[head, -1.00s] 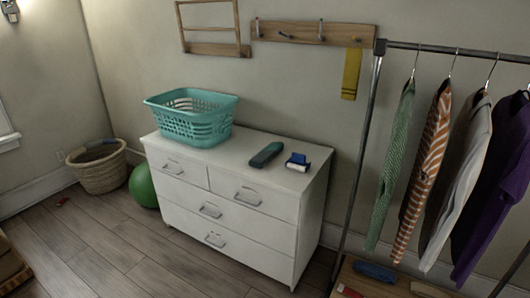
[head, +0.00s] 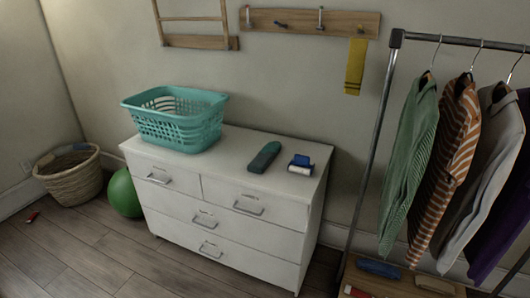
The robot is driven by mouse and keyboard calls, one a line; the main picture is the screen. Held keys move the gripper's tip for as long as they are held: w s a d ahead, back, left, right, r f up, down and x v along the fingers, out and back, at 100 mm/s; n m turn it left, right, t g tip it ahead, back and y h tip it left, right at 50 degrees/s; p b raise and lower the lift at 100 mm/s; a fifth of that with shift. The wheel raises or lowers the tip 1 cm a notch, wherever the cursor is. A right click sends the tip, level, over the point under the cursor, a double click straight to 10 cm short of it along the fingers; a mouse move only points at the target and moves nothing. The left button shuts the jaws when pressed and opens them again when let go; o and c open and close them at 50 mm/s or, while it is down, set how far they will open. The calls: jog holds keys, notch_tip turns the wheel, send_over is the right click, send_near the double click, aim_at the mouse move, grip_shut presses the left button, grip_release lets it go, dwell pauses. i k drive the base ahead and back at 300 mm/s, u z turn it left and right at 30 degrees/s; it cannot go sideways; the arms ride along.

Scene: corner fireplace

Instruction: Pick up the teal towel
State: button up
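A small dark teal, elongated item (head: 265,157) lies on top of the white dresser (head: 238,164), right of the middle. It could be a rolled or folded towel, but I cannot tell for sure. A blue and white object (head: 301,164) lies just to its right, apart from it. A teal plastic laundry basket (head: 176,130) stands on the dresser's left part; its inside shows little. My gripper is not in view.
A yellow cloth (head: 355,66) hangs from the wooden hook rail (head: 312,23). A garment rack (head: 375,140) with several clothes stands right of the dresser. A wicker basket (head: 72,180) and a green ball (head: 123,194) are at left. The floor (head: 90,250) in front is mostly clear.

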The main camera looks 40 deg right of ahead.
aim_at(264, 158)
jog(key=u, duration=0.05)
jog(key=i, duration=1)
jog(key=u, duration=0.4)
